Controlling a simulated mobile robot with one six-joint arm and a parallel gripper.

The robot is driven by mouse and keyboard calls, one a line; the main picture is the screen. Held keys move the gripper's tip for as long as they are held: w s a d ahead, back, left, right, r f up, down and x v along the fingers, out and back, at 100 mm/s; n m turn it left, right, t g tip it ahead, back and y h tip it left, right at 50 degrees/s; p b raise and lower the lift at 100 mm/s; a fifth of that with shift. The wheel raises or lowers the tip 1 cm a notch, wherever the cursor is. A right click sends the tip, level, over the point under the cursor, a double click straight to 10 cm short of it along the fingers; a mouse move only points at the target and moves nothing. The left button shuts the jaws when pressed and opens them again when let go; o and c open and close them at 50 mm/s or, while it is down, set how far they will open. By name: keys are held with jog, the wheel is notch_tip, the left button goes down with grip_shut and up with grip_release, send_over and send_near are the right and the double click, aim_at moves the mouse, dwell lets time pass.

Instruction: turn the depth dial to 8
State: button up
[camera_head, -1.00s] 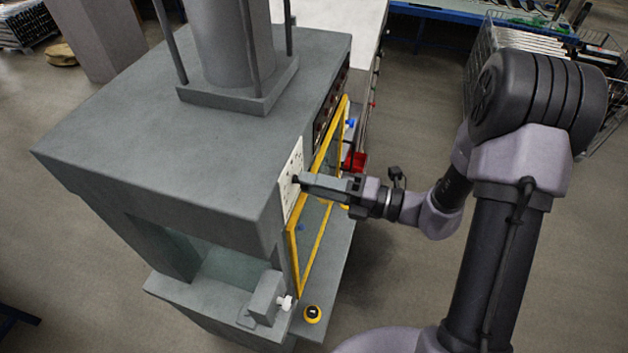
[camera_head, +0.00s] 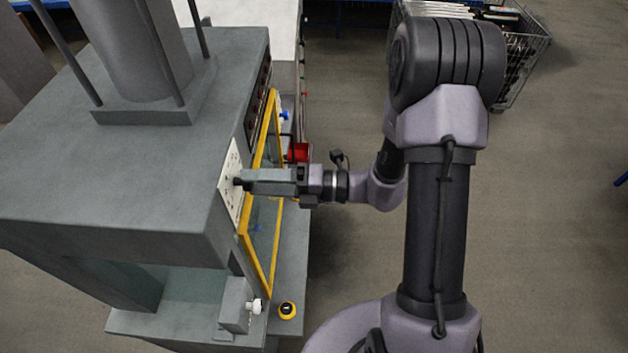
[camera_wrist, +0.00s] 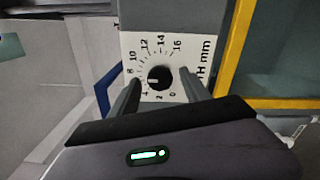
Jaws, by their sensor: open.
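The depth dial (camera_wrist: 160,77) is a small black round knob on a white plate (camera_wrist: 205,35) with a printed scale in mm up to 16. A pale mark on the knob points left, between the 4 and the 8, as best I can tell. My gripper (camera_wrist: 159,86) is open, with one finger on each side of the knob and visible gaps to it. In the head view my gripper (camera_head: 239,183) is at the white plate (camera_head: 230,180) on the press's side and hides the knob.
The grey press (camera_head: 130,170) fills the left. A yellow-framed guard (camera_head: 262,200) stands close beside my gripper.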

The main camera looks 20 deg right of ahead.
jog(key=b+v, duration=0.3)
jog(key=v, duration=1.3)
jog(key=shift+s+d+b, duration=0.15)
jog(key=shift+d+b, duration=0.25)
